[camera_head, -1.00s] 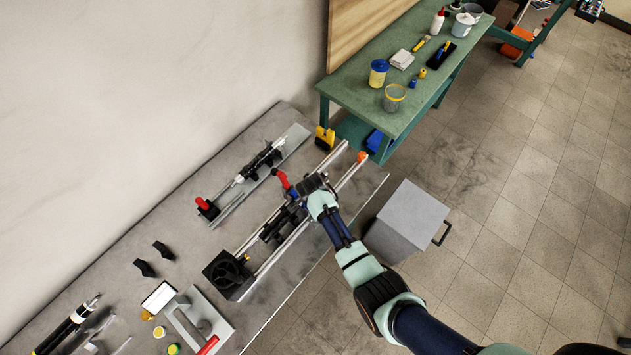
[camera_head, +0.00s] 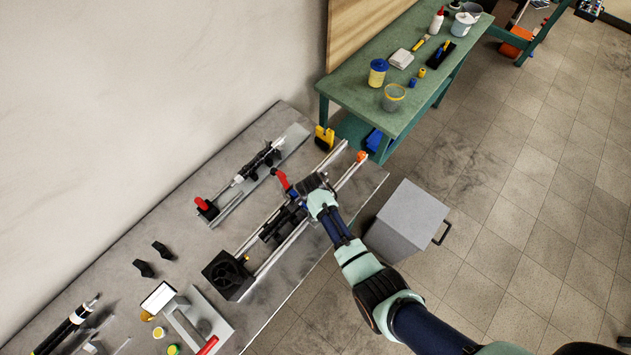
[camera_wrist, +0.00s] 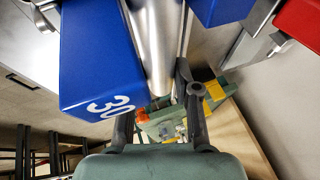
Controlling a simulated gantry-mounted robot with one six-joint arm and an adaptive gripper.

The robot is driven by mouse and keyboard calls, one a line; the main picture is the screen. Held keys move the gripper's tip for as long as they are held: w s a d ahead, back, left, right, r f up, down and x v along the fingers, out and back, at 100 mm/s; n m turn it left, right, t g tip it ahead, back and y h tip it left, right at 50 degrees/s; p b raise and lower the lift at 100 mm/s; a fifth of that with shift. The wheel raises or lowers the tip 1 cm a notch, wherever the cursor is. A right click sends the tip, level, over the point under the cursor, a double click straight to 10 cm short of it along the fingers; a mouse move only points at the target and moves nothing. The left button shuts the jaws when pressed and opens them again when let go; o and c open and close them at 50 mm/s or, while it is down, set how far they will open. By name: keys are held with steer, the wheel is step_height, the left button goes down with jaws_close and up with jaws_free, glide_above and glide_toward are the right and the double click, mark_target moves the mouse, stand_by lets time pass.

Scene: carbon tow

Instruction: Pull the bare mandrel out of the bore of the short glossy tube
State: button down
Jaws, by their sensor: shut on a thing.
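My gripper (camera_head: 307,195) is over the twin-rail fixture on the grey bench. In the wrist view its two dark fingers (camera_wrist: 160,98) stand on either side of a bright bare mandrel (camera_wrist: 155,45), and the gripper is shut on it. The mandrel's far end runs out of the top of the wrist view. A dark piece (camera_head: 279,224) lies between the rails next to my gripper, perhaps the short glossy tube; the bore and how far the mandrel sits in it are hidden.
A blue block marked 30 (camera_wrist: 95,60) is close beside the mandrel. A black block (camera_head: 228,273) closes the rails' near end. A red handle (camera_head: 281,179) rises beside my gripper. A second stand holds a dark tube (camera_head: 258,161) to the left. A grey box (camera_head: 410,212) stands right of the bench.

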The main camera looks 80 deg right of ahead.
steer(key=shift+s+d+b, duration=0.6)
steer(key=shift+s+d, duration=0.15)
steer(key=shift+d, duration=0.65)
steer(key=shift+s+d+b, duration=0.55)
steer(key=shift+s+d, duration=0.15)
steer(key=shift+d, duration=0.7)
steer(key=shift+s+d+b, duration=0.6)
steer(key=shift+s+d, duration=0.15)
steer(key=shift+d, duration=0.65)
steer(key=shift+f, duration=0.1)
steer(key=shift+s+d+f+b, duration=0.1)
steer(key=shift+s+d+b, duration=0.2)
steer(key=shift+d, duration=0.2)
steer(key=shift+s+d+b, duration=0.2)
steer(key=shift+d+b, duration=0.2)
steer(key=shift+d, duration=0.1)
steer(key=shift+s+d, duration=0.2)
steer(key=shift+d, duration=0.15)
